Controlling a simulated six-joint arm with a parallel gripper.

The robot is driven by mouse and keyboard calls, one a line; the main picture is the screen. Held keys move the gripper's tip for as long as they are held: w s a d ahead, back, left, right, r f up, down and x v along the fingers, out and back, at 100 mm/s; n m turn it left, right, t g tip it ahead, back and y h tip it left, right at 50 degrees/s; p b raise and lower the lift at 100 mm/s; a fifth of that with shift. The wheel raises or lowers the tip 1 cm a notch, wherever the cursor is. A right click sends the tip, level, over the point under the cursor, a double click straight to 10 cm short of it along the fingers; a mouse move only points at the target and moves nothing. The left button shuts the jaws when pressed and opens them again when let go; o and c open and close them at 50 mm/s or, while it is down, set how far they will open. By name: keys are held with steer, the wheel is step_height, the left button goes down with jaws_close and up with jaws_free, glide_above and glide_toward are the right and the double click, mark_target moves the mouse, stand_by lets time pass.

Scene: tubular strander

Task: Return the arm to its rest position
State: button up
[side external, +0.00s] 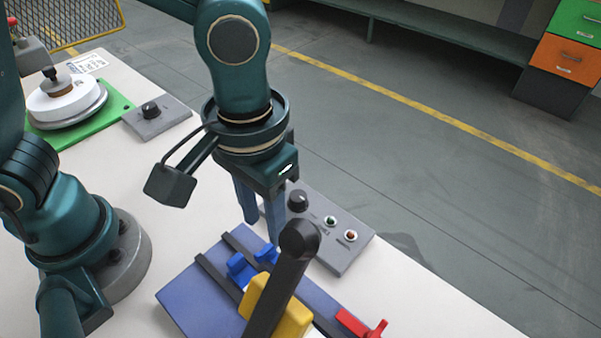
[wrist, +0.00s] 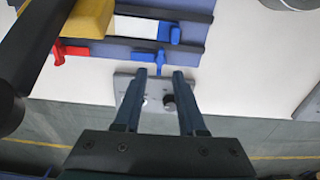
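My gripper (side external: 262,218) points down above the white table, between the blue fixture plate (side external: 200,300) and the grey button panel (side external: 335,255). Its two fingers are apart with nothing held between them. In the wrist view the open fingertips (wrist: 159,74) show over the near edge of the panel (wrist: 123,86). A blue clamp handle (wrist: 160,62) appears just beyond the gap between them; I cannot tell the height between the tips and it.
The fixture carries a yellow block (side external: 287,310), a tall black lever (side external: 280,280), a blue clamp (side external: 240,270) and a red clamp (side external: 355,325). A black knob (side external: 297,200) rises beside my fingers. A white spool (side external: 65,100) sits on a green board (side external: 118,103) at left.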

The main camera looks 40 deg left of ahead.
steer(key=s+a+r+t, duration=0.1)
steer(key=a+r+t, duration=0.2)
steer(key=a, duration=0.4)
steer(key=a+r+t, duration=0.2)
steer(key=a+r, duration=0.2)
steer(key=a, duration=0.3)
steer(key=shift+s+a+n+t, duration=0.25)
steer(key=shift+s+n+t, duration=0.1)
steer(key=shift+n+t, duration=0.05)
steer(key=o, duration=0.9)
steer(key=shift+s+f+m, duration=0.15)
steer(key=shift+f+m, duration=0.1)
steer(key=shift+m, duration=0.45)
steer(key=shift+o, duration=0.3)
steer(key=d+r+m+g+h, duration=0.2)
steer(key=d+r+m+h, duration=0.1)
steer(key=d+r+m, duration=0.5)
step_height(320, 180, up, 3)
steer(key=shift+r+m, duration=0.1)
steer(key=shift+m, duration=0.8)
step_height(320, 180, up, 4)
steer(key=m+g+h, duration=0.2)
steer(key=m+g, duration=0.2)
steer(key=m, duration=0.4)
glide_above(286, 251)
steer(key=a, duration=0.5)
steer(key=x, duration=0.9)
steer(key=shift+a+f, duration=0.2)
steer(key=shift+f, duration=0.15)
